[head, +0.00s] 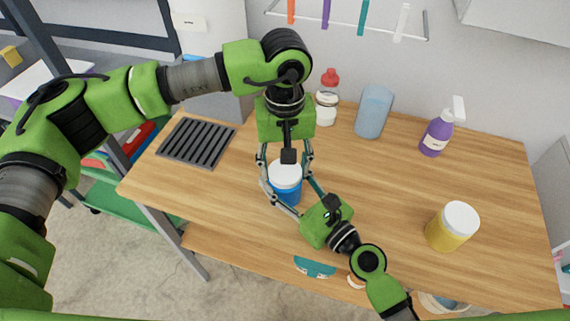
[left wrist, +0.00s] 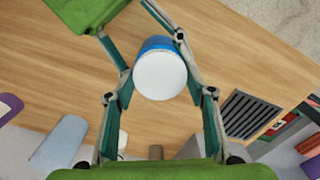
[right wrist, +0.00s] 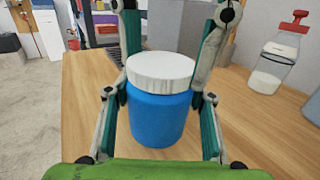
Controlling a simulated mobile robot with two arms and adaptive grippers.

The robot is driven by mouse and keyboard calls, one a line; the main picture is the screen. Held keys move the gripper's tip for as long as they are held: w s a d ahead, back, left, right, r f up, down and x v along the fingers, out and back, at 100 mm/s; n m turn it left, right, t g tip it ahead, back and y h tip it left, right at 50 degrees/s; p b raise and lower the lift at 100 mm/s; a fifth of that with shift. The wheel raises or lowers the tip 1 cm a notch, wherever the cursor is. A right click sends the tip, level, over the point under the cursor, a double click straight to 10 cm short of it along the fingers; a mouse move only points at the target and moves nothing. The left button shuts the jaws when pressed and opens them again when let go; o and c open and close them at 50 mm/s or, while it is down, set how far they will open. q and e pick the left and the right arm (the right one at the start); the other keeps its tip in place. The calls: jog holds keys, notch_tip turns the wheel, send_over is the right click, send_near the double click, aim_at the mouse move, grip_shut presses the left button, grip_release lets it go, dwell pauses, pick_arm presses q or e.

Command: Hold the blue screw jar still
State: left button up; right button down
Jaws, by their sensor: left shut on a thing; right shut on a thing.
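The blue screw jar (head: 286,190) stands upright on the wooden table with its white lid (head: 285,173) on. My left gripper (head: 286,166) comes down from above and is shut around the lid end of the jar. In the left wrist view the lid (left wrist: 160,76) sits between its fingers. My right gripper (head: 283,199) reaches in from the front right and is shut on the blue body. In the right wrist view the jar body (right wrist: 158,118) fills the space between its fingers (right wrist: 160,112). The jar's lower part is partly hidden by the right fingers in the head view.
A yellow jar with a white lid (head: 452,226) stands at the right. A purple spray bottle (head: 437,135), a blue-tinted container (head: 373,112) and a red-topped bottle (head: 327,98) stand along the back. A dark slotted grate (head: 196,142) lies at the left. The table's right middle is clear.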

pick_arm(q)
jog(key=n, duration=0.6)
pick_arm(e)
jog(key=shift+f, duration=0.1)
pick_arm(q)
jog(key=n, duration=2.4)
jog(key=shift+n, duration=0.3)
jog(key=n, duration=0.3)
jog(key=shift+n, duration=0.4)
jog(key=n, duration=0.4)
jog(key=shift+r, duration=0.1)
jog(key=n, duration=0.6)
jog(key=shift+r, duration=0.15)
jog(key=shift+r, duration=0.95)
